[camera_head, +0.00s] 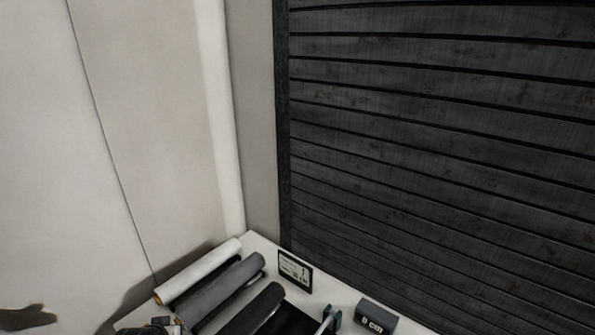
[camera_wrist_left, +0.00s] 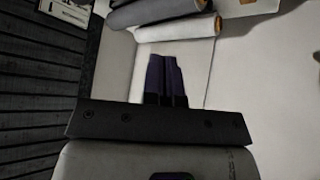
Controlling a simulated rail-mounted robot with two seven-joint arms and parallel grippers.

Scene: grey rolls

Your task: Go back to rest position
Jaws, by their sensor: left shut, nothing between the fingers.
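My left gripper (camera_wrist_left: 165,78) shows in the left wrist view. Its two dark fingers are together with nothing between them, and they point toward the rolls at the top of that view. In the head view, a white roll (camera_head: 198,270), a grey roll (camera_head: 222,288) and a dark grey roll (camera_head: 255,310) lie side by side at the bottom. In the left wrist view, the white roll (camera_wrist_left: 178,29) and a grey roll (camera_wrist_left: 150,10) lie beyond the fingertips, apart from them. My right gripper is in neither view.
A small framed sign (camera_head: 295,271) stands behind the rolls. A dark block with white lettering (camera_head: 377,316) and a green-and-metal item (camera_head: 330,320), partly cut off, are to the right. A dark slatted wall (camera_head: 440,140) and pale panels (camera_head: 150,120) close off the back and left.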

